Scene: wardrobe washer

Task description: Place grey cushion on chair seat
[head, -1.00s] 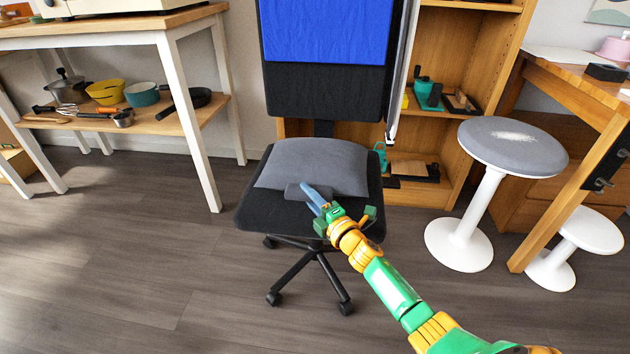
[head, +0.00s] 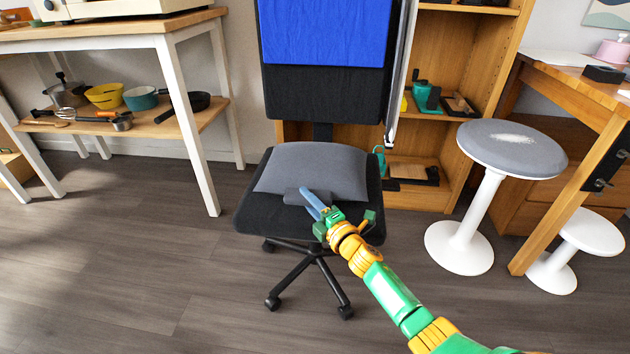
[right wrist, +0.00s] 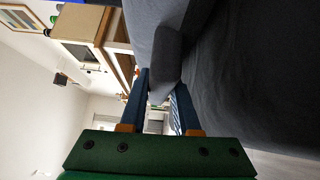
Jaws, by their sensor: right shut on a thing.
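The grey cushion (head: 312,168) lies on the black seat (head: 262,218) of the office chair, towards its back part. A small dark grey tab (head: 297,197) sticks out of the cushion's front edge. My right gripper (head: 309,198) reaches in from the lower right, over the front of the seat, and is shut on this tab. In the right wrist view the fingers (right wrist: 158,88) close around the tab (right wrist: 167,55), with the cushion (right wrist: 152,22) beyond and the dark seat (right wrist: 255,85) filling the right side. My left gripper does not show.
The chair's backrest (head: 322,106) stands behind the cushion, with a blue cloth (head: 325,30) on it. A grey-topped stool (head: 512,150) and a wooden desk (head: 580,90) are at the right. A white-legged shelf table (head: 120,38) is at the left. The floor between is clear.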

